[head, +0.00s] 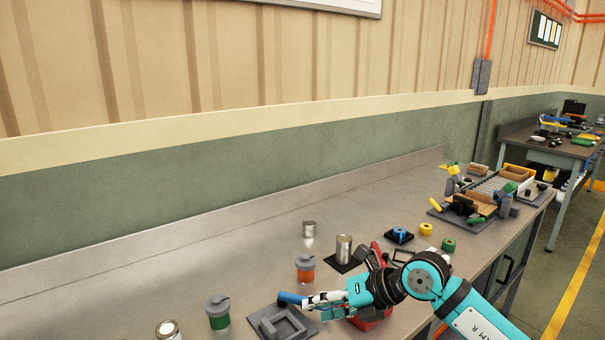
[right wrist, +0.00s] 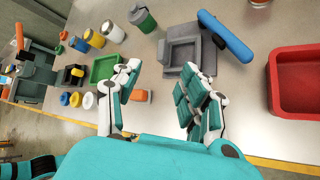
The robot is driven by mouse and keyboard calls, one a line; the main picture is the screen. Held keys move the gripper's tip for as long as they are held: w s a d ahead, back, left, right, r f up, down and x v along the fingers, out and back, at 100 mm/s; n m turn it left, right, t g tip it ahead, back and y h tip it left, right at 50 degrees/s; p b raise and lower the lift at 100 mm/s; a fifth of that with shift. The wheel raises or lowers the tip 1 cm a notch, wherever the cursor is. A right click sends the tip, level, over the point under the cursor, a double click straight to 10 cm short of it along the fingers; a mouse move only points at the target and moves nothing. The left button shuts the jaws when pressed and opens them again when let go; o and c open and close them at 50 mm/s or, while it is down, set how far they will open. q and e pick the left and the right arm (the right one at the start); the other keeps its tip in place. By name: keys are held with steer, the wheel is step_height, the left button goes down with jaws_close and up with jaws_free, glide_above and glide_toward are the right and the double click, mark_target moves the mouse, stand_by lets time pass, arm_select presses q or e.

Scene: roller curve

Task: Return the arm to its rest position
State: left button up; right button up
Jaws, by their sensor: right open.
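My right arm comes in from the lower right of the head view, in teal, black and white. Its gripper (head: 328,303) points left, above the front of the workbench, near a grey fixture (head: 296,325) and a blue bar (head: 291,297). In the right wrist view the gripper (right wrist: 163,88) has its fingers spread apart, with bare bench and no held object between the tips. A small orange item (right wrist: 138,95) shows beside the left-hand finger; I cannot tell whether they touch. My left gripper is not in view.
The workbench (head: 130,290) runs along the wall. A red bin (right wrist: 296,88) lies right of the gripper, partly hidden behind my arm in the head view. An orange jar (head: 305,270), a green jar (head: 218,316) and a can (head: 344,247) stand nearby. A roller track (head: 487,187) is farther right.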

steer(key=s+a+r+m+t+y, duration=0.1)
steer(key=s+a+r+m+y, duration=0.1)
steer(key=s+a+r+y, duration=0.4)
steer(key=w+d+r+m+t+y, duration=0.1)
steer(key=d+r+m+t+y, duration=0.15)
steer(key=r+m+t, duration=0.5)
steer(key=d+f+m+t+h, duration=0.5)
steer(key=d+f+m+h, duration=1.25)
steer(key=m, duration=0.55)
steer(key=s+d+f+m+g+h, duration=0.2)
steer(key=s+d+f+m+g, duration=0.2)
steer(key=s+f+g, duration=0.5)
steer(key=s+a+f+g+y, duration=0.1)
steer(key=s+f+g, duration=0.3)
steer(key=s, duration=0.5)
steer(key=s+a+f+g, duration=0.1)
steer(key=s+f, duration=0.4)
steer(key=s, duration=0.4)
step_height(320, 180, down, 25)
steer(key=g, duration=0.2)
steer(key=s+d+f, duration=0.1)
steer(key=s+f, duration=0.7)
steer(key=s, duration=0.1)
steer(key=s+d+f, duration=0.2)
steer(key=s+f, duration=0.6)
steer(key=f, duration=0.1)
steer(key=shift+s+d+f+g, duration=0.25)
steer(key=shift+s+g, duration=0.1)
